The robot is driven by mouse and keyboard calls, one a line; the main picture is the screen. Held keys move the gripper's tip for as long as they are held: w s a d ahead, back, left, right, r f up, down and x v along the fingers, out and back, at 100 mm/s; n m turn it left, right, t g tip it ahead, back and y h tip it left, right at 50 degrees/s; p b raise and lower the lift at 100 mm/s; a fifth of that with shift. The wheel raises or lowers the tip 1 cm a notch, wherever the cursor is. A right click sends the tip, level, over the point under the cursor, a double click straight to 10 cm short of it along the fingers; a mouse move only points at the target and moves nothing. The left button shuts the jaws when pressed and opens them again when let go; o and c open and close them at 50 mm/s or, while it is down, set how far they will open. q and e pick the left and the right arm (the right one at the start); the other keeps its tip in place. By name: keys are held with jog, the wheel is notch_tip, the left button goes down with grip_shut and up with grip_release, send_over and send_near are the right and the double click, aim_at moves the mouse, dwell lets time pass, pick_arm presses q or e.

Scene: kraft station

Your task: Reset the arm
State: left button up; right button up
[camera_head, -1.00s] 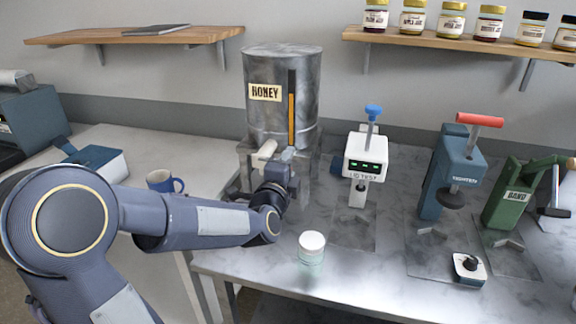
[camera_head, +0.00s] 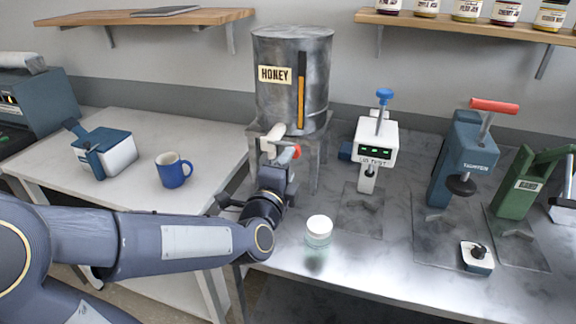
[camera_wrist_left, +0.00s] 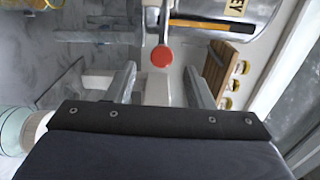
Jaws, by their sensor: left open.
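My left gripper (camera_head: 281,160) is open at the front of the honey tank (camera_head: 265,100), just below its cream-coloured tap (camera_head: 270,140). In the left wrist view, the two fingers (camera_wrist_left: 160,82) stand apart with nothing gripped between them. A round red knob (camera_wrist_left: 160,57) lies just past the fingertips in that view, and it also shows beside the gripper in the head view (camera_head: 294,152). Whether the fingers touch the tap I cannot tell. My left arm reaches in from the left. My right gripper is in neither view.
A jar with a white lid (camera_head: 319,223) stands on the marble bench, right of my left wrist. A blue mug (camera_head: 173,170) is on the left table.

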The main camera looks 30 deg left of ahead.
pick_arm(q)
jog(key=s+d+f+n+g+h, duration=0.4)
jog(key=s+f+n+g, duration=0.2)
jog(key=s, duration=0.5)
jog(key=s+d+f+n+g+h, duration=0.3)
jog(key=s+d+f+n+g, duration=0.2)
jog(key=s+n, duration=0.6)
jog(key=shift+s+d+f+g+h, duration=0.15)
jog(key=shift+s+f+g+h, duration=0.15)
jog(key=shift+f+g+h, duration=0.15)
